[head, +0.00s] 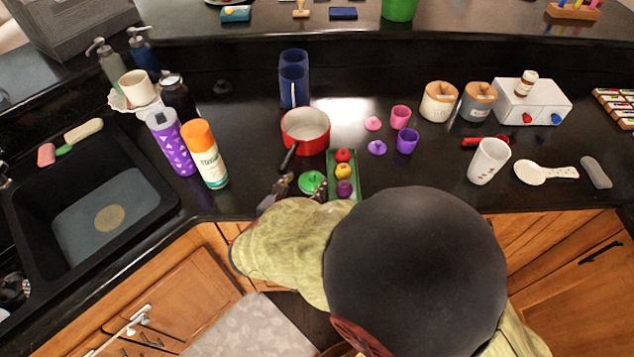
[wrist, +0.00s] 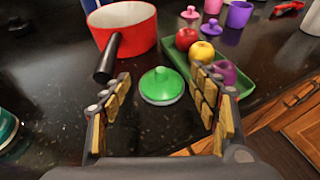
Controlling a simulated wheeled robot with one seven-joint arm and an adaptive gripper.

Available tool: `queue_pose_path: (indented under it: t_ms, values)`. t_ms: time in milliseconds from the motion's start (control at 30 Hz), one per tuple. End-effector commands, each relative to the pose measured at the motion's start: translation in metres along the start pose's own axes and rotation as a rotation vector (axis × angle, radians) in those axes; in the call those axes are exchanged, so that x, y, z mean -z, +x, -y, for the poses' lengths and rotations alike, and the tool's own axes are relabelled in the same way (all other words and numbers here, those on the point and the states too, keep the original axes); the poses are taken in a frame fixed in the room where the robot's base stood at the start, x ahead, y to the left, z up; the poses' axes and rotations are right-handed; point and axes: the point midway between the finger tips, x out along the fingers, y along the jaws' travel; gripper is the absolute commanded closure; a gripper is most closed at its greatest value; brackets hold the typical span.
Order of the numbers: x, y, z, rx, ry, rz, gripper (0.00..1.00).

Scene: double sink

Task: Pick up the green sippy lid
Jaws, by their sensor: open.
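The green sippy lid (head: 311,182) lies on the dark counter just below the red pot, left of the green tray. In the wrist view the green sippy lid (wrist: 161,85) sits knob up, ahead of and between my two fingers. My gripper (wrist: 161,104) is open with nothing between its fingers. In the head view my gripper (head: 290,187) is low at the counter, next to the lid and partly hidden by my arm.
The red pot (wrist: 124,27) stands behind the lid, its black handle (wrist: 107,58) reaching toward my left finger. The green tray (wrist: 184,54) with toy fruit is close to my right finger. Pink (head: 373,123) and purple (head: 377,147) lids lie further right. A white-and-orange bottle (head: 206,155) stands left.

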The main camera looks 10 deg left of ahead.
Motion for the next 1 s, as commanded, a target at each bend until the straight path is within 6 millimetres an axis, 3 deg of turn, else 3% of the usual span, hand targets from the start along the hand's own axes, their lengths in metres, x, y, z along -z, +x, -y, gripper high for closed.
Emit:
queue_pose_path:
  t_ms: [400, 667, 1000]
  values:
    - [0.002, 0.050, 0.003, 0.001, 0.001, 0.000, 0.39]
    - [0.001, 0.052, 0.003, -0.001, 0.001, 0.000, 0.39]
    - [0.001, 0.051, 0.003, 0.000, 0.002, 0.000, 0.58]
